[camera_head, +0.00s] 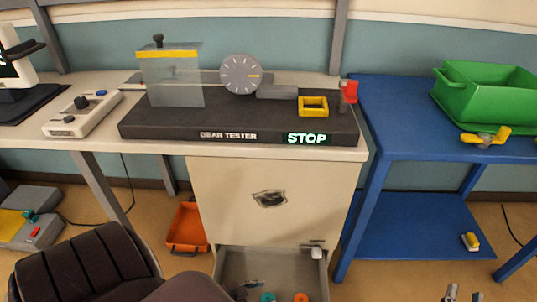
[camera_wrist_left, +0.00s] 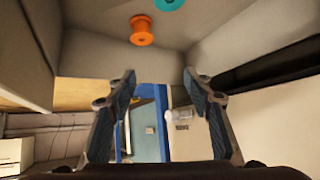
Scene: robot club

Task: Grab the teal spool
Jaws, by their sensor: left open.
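The teal spool (camera_head: 267,297) lies in the open drawer (camera_head: 284,262) at the bottom of the head view, partly cut off by the frame edge. It also shows at the top edge of the left wrist view (camera_wrist_left: 170,4), mostly cut off. An orange spool (camera_head: 301,297) lies beside it in the drawer, apart from it, and shows whole in the left wrist view (camera_wrist_left: 142,30). My left gripper (camera_wrist_left: 158,75) is open and empty, its fingers apart, with both spools beyond the fingertips. My right gripper (camera_head: 463,294) shows at the bottom right, fingers apart, away from the drawer.
Above stands a cabinet and bench with a gear tester (camera_head: 240,122). A dark chair (camera_head: 85,265) is at the left. An orange bin (camera_head: 187,228) stands on the floor. A blue table (camera_head: 385,125) at the right bears a green crate (camera_head: 485,103).

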